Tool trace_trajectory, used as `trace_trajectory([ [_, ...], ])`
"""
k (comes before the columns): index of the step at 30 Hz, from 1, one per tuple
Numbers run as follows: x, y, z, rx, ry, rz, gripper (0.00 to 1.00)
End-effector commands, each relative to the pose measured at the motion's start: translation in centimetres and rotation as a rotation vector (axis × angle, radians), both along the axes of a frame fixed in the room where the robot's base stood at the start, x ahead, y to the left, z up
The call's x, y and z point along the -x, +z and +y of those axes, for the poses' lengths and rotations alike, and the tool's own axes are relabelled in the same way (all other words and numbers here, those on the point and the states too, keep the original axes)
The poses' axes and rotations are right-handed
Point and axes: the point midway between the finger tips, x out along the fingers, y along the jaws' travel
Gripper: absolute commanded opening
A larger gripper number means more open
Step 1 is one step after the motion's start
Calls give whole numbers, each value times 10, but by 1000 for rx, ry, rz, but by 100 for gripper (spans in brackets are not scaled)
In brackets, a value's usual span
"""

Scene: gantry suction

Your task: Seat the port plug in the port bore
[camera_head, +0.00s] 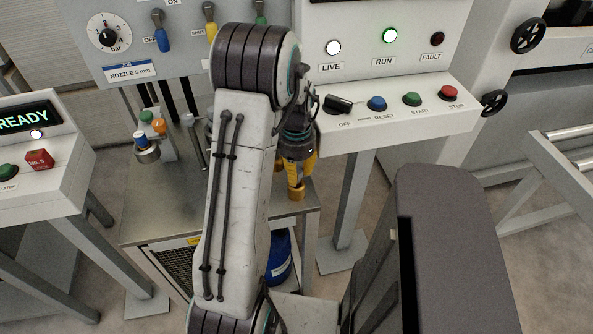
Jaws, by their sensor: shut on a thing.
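My gripper (297,182), with yellow fingers, points down over the right part of the metal bench, right of my white arm. It is shut on a small yellow-brown piece (297,194) at its fingertips, taken to be the port plug. The fingers cover most of it, and its shape is hard to make out. I cannot make out the port bore; my arm hides much of the bench. Whether the held piece touches anything below is not clear.
The metal bench (150,226) carries a blue-and-white cylinder (147,150), an orange-topped piece (159,127) and a grey upright (194,128) at left. A control console (440,122) stands behind right. A blue drum (280,258) is below. A READY box (35,165) is at left.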

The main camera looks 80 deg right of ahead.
Motion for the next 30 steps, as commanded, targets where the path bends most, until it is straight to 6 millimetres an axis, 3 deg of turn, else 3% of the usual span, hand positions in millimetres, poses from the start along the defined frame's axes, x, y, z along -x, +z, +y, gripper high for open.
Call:
trace_trajectory([
  [14,0,-2,0,1,0,1,0],
  [30,0,-19,0,1,0,1,0],
])
